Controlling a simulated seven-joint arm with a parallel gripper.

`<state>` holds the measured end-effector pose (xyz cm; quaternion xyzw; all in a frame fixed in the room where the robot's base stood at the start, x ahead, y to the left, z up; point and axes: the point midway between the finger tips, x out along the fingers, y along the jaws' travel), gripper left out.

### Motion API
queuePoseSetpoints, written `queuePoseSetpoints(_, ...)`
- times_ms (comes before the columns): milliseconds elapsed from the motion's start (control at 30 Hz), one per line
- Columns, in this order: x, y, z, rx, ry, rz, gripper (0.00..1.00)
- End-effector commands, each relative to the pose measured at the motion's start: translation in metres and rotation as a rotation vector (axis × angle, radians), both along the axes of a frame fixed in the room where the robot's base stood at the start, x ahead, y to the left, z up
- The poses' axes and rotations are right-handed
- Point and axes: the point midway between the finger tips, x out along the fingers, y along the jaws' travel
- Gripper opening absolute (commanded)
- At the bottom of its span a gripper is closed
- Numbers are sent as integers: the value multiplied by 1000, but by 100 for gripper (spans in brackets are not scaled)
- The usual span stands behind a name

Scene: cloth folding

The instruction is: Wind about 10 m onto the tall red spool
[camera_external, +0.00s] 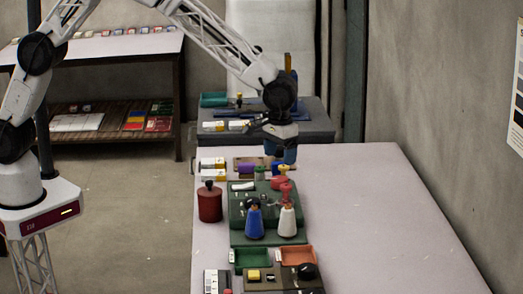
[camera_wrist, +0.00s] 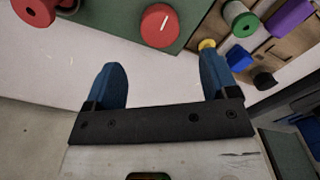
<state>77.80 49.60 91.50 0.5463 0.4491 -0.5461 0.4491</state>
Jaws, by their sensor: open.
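My gripper (camera_external: 287,153) is above the far part of the table, past the green winding base (camera_external: 237,211). Its two blue fingers also show in the wrist view (camera_wrist: 162,76), spread apart with nothing between them. A red, flanged, spool-like piece (camera_external: 286,192) stands at the right of the base; I cannot tell for sure that it is the tall red spool. In the wrist view a red flanged piece (camera_wrist: 36,9) is cut off at the top left. A round red knob with a white line (camera_wrist: 160,25) sits on the base's edge, beyond the fingers.
A blue cone (camera_external: 254,221) and a white cone (camera_external: 287,221) stand at the base's front. A red canister (camera_external: 209,203) is left. A wooden rack with green (camera_wrist: 243,25) and purple (camera_wrist: 290,18) spools lies near the gripper. The table's right side (camera_external: 370,220) is clear.

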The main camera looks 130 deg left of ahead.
Motion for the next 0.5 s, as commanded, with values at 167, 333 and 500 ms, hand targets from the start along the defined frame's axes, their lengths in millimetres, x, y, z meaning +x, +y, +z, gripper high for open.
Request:
queuePoseSetpoints(167, 0, 0, 0, 0, 0, -1, 80)
queuePoseSetpoints(333, 0, 0, -5, 0, 0, -1, 80)
queuePoseSetpoints(500, 0, -1, -19, -1, 1, -1, 80)
